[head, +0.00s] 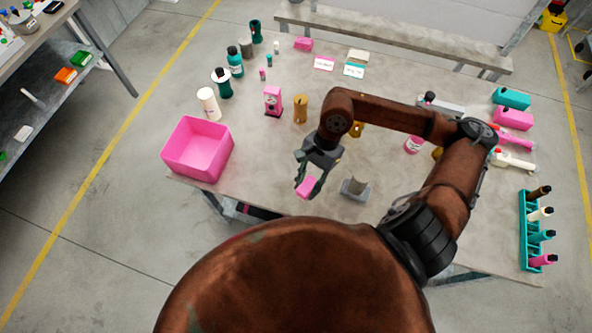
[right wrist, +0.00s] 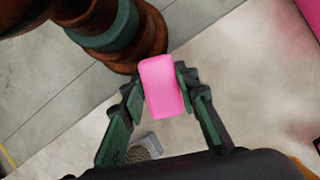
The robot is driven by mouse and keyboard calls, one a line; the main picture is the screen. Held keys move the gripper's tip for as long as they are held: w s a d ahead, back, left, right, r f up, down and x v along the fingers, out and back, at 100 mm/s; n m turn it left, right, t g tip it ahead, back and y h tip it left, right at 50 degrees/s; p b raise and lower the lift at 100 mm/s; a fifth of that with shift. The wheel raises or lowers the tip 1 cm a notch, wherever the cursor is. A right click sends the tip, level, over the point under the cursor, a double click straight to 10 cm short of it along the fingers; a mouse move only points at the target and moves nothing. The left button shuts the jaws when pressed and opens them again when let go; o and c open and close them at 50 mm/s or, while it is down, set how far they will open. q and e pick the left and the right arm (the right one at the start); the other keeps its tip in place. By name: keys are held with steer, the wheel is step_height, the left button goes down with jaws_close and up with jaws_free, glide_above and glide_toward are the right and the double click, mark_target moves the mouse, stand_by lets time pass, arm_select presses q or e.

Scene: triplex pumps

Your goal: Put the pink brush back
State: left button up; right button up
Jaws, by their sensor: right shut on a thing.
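My right gripper (head: 306,190) is shut on a small pink block-shaped thing (head: 307,186), held near the table's front edge. In the right wrist view this pink block (right wrist: 162,85) sits upright between the two fingertips of the gripper (right wrist: 160,92). Its visible faces are smooth and plain; no bristles show, so I cannot tell for sure that it is the brush. A similar pink block (head: 303,44) lies at the back of the table. My left gripper is not in view.
A pink open bin (head: 198,150) stands at the table's left front corner. A grey stand (head: 355,187) is just right of the gripper. Several bottles stand along the left back. A teal rack (head: 528,232) holds several capped items at the right. Bare table (head: 262,170) lies between bin and gripper.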

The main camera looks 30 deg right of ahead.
steer(key=shift+w+d+f, duration=0.1)
steer(key=shift+w, duration=0.2)
steer(key=w+d+f, duration=0.1)
steer(key=w+f, duration=0.1)
steer(key=w, duration=0.2)
steer(key=w+d+f, duration=0.1)
steer(key=w+f, duration=0.2)
steer(key=w+d+f, duration=0.1)
steer(key=w+f, duration=0.2)
steer(key=w, duration=0.1)
steer(key=shift+w+d+f+p, duration=0.2)
steer(key=shift+w+d+p, duration=0.1)
steer(key=shift+p, duration=0.1)
steer(key=shift+w+d+f, duration=0.2)
steer(key=shift+w+f, duration=0.35)
steer(key=shift+f, duration=0.1)
step_height(320, 180, down, 3)
steer(key=shift+p, duration=0.3)
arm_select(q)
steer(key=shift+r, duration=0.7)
arm_select(e)
steer(key=shift+f, duration=0.1)
steer(key=shift+f, duration=0.15)
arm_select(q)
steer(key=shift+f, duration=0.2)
arm_select(e)
steer(key=o, duration=1.1)
